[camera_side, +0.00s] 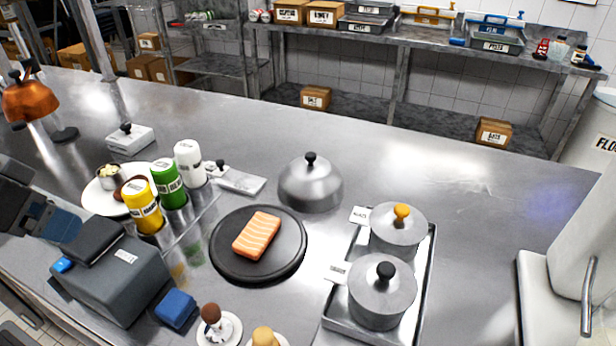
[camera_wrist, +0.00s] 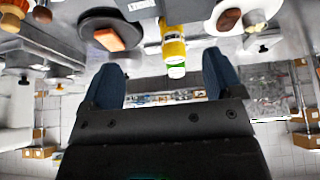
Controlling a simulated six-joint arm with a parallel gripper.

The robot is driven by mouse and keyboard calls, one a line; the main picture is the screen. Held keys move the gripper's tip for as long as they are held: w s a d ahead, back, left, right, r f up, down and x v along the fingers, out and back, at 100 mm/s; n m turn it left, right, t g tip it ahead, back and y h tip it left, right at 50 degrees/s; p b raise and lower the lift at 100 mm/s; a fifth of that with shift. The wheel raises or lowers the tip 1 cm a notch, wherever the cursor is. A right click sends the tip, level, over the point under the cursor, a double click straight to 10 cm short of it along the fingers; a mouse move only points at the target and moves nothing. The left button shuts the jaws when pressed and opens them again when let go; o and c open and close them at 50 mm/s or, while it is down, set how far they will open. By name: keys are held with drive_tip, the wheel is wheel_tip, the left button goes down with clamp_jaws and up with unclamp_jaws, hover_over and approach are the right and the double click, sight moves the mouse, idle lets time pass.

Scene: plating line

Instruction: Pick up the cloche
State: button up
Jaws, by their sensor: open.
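The cloche (camera_side: 311,186) is a grey metal dome with a black knob, standing upright on the steel counter behind and right of the dark round plate (camera_side: 221,262). An orange salmon piece (camera_side: 257,236) lies on that plate. My gripper (camera_side: 58,222) is at the far left in the side view, well apart from the cloche, with the bottles between them. In the wrist view my gripper (camera_wrist: 160,78) shows two blue fingers spread wide, with nothing held. I cannot clearly make out the cloche in the wrist view.
Yellow, green and white bottles (camera_side: 168,184) stand left of the plate. A tray (camera_side: 427,290) with two lidded pots is on the right. A dark grey box (camera_side: 115,280) and a blue block (camera_side: 176,308) are at front left. The counter behind the cloche is clear.

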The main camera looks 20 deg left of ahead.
drive_tip(key=shift+o, duration=0.8)
drive_tip(key=w+d+r+m, duration=0.2)
drive_tip(key=w+r, duration=0.3)
drive_tip(key=w, duration=0.4)
drive_tip(key=m+h, duration=0.3)
drive_tip(key=m, duration=0.2)
hover_over(310, 155)
drive_tip(key=s+a, duration=0.4)
drive_tip(key=s, duration=0.2)
wheel_tip(310, 155, down, 5)
drive_tip(key=shift+g, duration=0.3)
drive_tip(key=x, duration=1.4)
drive_tip(key=shift+w+d, duration=0.25)
